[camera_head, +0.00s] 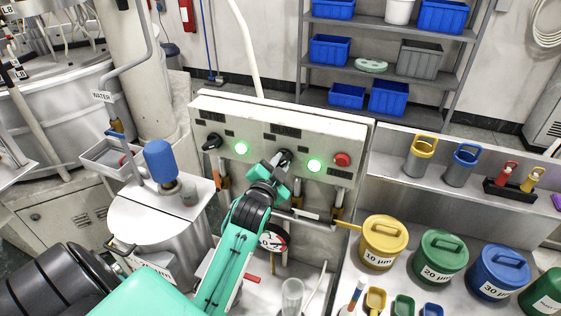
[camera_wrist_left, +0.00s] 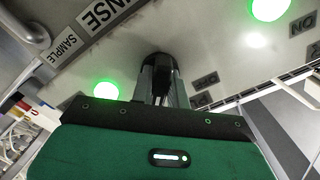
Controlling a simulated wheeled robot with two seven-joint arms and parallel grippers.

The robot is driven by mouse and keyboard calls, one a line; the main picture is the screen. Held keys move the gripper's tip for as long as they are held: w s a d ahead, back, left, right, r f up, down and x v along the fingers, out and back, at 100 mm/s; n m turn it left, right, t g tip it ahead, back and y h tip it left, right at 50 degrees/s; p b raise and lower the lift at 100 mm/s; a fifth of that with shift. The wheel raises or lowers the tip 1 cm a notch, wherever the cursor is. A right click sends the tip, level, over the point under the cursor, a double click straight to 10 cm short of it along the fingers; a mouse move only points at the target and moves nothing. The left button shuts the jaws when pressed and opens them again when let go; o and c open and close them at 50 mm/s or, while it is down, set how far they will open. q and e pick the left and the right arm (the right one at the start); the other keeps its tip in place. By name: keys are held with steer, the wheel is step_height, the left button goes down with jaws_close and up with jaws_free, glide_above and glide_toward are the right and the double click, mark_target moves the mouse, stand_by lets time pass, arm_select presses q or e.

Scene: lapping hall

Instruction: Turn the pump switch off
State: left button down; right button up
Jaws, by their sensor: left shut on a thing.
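A pale control panel (camera_head: 262,119) has two black rotary switches. The left switch (camera_head: 211,142) is free, with a lit green lamp (camera_head: 241,148) to its right. My left gripper (camera_head: 279,166) is at the right switch (camera_head: 285,156), shut on it and covering much of it. A second lit green lamp (camera_head: 314,165) is to the right of that switch. In the left wrist view the dark switch (camera_wrist_left: 157,63) sits between the fingers. The panel's small labels are too small to read in the head view. My right gripper is not in view.
A red button (camera_head: 342,159) is at the panel's right end. A blue-topped bottle (camera_head: 160,160) stands left on a white drum. Yellow, green and blue lidded tubs (camera_head: 384,243) stand at the right. Valves and pipes (camera_head: 337,214) run below the panel.

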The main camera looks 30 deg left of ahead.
arm_select(q)
steer(key=n, duration=0.3)
steer(key=shift+n+p, duration=0.35)
steer(key=shift+n, duration=0.05)
steer(key=n, duration=0.4)
steer(key=shift+p, duration=0.4)
steer(key=shift+n, duration=0.3)
steer(key=c, duration=1.4)
jaws_free()
steer(key=shift+o, duration=0.2)
steer(key=shift+s, duration=0.1)
